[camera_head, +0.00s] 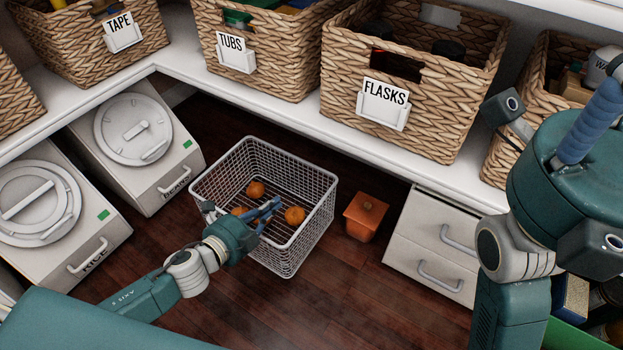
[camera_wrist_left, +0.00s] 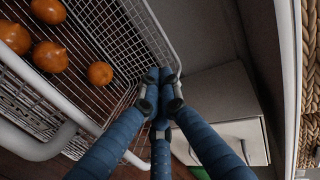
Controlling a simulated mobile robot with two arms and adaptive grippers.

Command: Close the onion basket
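The onion basket (camera_head: 313,196) is a grey wire basket on the dark wooden floor below the shelf, with several orange-brown onions inside. It stands forward of the shelf edge. In the left wrist view its wire wall (camera_wrist_left: 112,28) and onions fill the upper left. My left gripper (camera_head: 272,205) overlaps the basket's front part in the head view. In the left wrist view its blue fingers (camera_wrist_left: 160,88) come together beside a rim corner. Whether they touch the wire is unclear. My right gripper (camera_head: 590,120) shows only partly at the right edge, with one blue finger visible.
A small orange-brown box (camera_head: 365,215) stands right of the basket, beside a white drawer unit (camera_head: 436,235). White bins for beans (camera_head: 140,150) and rice (camera_head: 60,215) stand at the left. Wicker baskets line the white shelf (camera_head: 270,110) above. Floor in front of the basket is clear.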

